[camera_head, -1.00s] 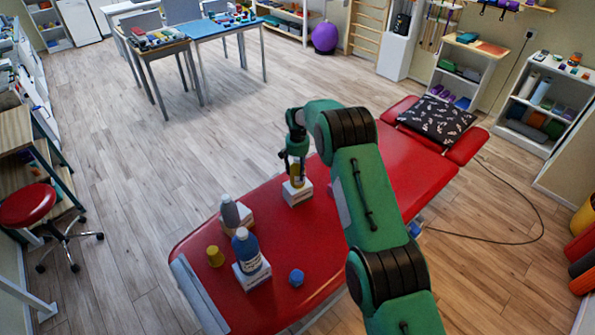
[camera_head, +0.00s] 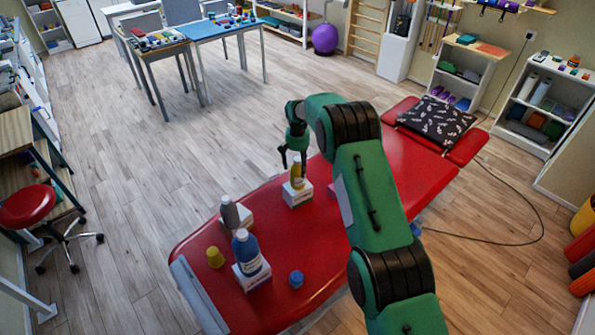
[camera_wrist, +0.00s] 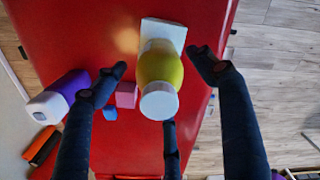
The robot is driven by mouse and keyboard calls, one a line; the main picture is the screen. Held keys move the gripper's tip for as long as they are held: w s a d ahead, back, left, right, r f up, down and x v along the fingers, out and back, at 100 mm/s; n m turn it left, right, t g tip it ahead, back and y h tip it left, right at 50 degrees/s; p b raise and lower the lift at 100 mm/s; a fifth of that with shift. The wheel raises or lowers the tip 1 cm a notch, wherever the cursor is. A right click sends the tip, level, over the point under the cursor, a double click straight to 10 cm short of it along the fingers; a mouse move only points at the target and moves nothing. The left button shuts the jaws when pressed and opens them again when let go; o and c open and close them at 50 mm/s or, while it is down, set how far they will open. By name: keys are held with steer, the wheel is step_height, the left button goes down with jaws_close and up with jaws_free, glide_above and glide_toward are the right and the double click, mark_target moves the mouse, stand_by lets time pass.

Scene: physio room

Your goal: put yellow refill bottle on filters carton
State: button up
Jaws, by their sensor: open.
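The yellow refill bottle (camera_head: 297,171) stands upright on a small white carton (camera_head: 300,196) on the red treatment table. The carton's printing is too small to read. In the wrist view the yellow bottle (camera_wrist: 160,68) has its white cap towards the camera, and the white carton (camera_wrist: 165,30) shows behind it. My gripper (camera_head: 293,157) is open at the bottle's upper part. In the wrist view its fingers are spread around the bottle, with visible gaps on the left and right.
A grey bottle (camera_head: 229,212) and a blue bottle (camera_head: 245,247) stand on or against other white cartons to the left. A yellow cup-like piece (camera_head: 215,257) and a blue piece (camera_head: 296,278) are nearby.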

step_height(320, 180, up, 8)
steer(key=shift+r, duration=0.25)
stand_by(0.7)
steer(key=shift+r, duration=0.1)
